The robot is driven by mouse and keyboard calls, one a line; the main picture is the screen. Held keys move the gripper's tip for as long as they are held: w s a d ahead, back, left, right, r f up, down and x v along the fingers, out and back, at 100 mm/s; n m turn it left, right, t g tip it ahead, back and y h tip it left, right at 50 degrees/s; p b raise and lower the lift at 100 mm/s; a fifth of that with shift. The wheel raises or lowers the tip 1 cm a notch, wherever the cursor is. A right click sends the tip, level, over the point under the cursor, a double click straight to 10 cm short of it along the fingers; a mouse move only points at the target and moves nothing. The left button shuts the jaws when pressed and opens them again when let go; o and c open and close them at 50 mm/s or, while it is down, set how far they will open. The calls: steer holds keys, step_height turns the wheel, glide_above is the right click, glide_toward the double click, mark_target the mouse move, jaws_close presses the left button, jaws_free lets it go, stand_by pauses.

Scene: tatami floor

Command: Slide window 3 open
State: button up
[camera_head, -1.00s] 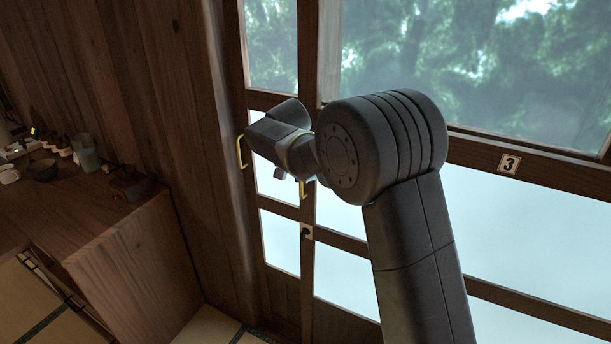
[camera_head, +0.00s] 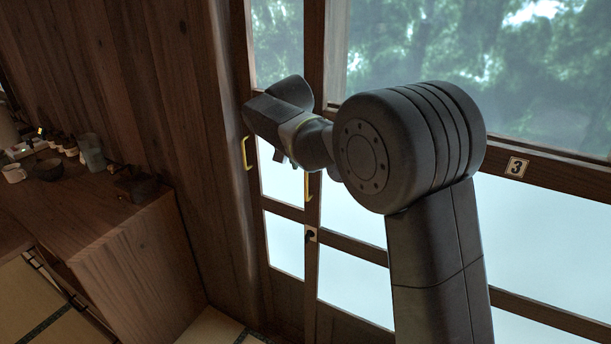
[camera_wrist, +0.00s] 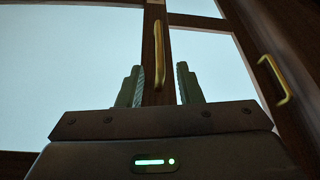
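Window 3 (camera_head: 400,205) is a dark wood-framed glass panel with a number 3 plate (camera_head: 516,167) on its middle rail. A yellow upright handle (camera_head: 308,187) is on its left stile, partly covered by my arm. In the wrist view this handle (camera_wrist: 159,50) stands upright in the middle, its lower end showing between my fingertips. My gripper (camera_wrist: 159,75) is open, with one finger on each side of the handle in the picture. I cannot tell whether it touches the handle. In the head view my fingers are mostly hidden behind my wrist.
A second yellow handle (camera_head: 246,153) is on the dark frame at left; it also shows at right in the wrist view (camera_wrist: 275,80). A small latch plate (camera_head: 310,235) sits below the first handle. A wooden counter (camera_head: 130,235) with cups stands at left.

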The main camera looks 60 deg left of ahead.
steer(key=v, duration=0.7)
steer(key=shift+r, duration=0.25)
glide_above(306, 199)
steer(key=f, duration=0.8)
steer(key=f+p, duration=0.1)
steer(key=f, duration=0.4)
steer(key=shift+w+a, duration=0.2)
steer(key=shift+a, duration=0.05)
steer(key=shift+w+d+r, duration=0.1)
steer(key=shift+w+d, duration=0.15)
steer(key=shift+d, duration=0.2)
